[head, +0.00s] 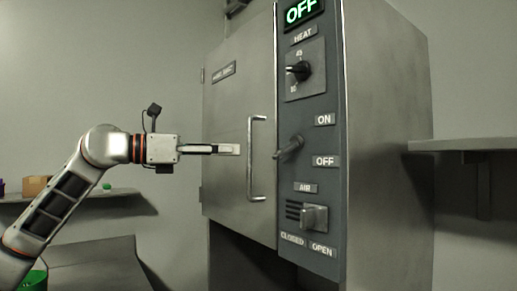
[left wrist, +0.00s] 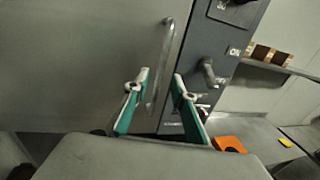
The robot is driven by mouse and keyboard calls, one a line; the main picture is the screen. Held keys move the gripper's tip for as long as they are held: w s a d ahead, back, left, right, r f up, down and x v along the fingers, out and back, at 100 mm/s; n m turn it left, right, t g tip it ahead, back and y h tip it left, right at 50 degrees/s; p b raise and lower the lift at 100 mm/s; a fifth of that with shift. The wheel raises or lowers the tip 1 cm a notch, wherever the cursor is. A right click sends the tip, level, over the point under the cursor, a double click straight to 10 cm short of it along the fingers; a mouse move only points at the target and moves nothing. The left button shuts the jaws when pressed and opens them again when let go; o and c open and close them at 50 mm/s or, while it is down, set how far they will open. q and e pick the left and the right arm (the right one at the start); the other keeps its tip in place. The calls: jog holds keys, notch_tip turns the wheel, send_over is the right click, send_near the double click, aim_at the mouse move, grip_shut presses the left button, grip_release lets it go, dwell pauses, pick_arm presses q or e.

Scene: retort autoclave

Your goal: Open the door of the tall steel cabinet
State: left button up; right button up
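The tall steel cabinet (head: 388,130) has a grey door (head: 232,100) that looks shut in its frame. A vertical metal bar handle (head: 250,165) is on the door's right side; it also shows in the left wrist view (left wrist: 152,85). My left gripper (head: 236,149) points right at about the height of the handle's middle and is left of it, apparently not touching it. In the left wrist view, its two green-and-white fingers (left wrist: 160,76) are apart with nothing gripped, and the handle shows beyond the gap. My right gripper is in neither view.
Right of the door is a control panel (head: 308,190) with a protruding lever (head: 289,147), a knob (head: 299,71) and an air switch (head: 314,216). Shelves are at left (head: 125,192) and right (head: 470,145). An orange object (left wrist: 229,144) lies low at right.

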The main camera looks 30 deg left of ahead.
pick_arm(q)
jog(key=p+x, duration=0.1)
jog(key=x, duration=0.5)
jog(key=shift+p, duration=0.3)
jog(key=shift+d, duration=0.1)
grip_shut()
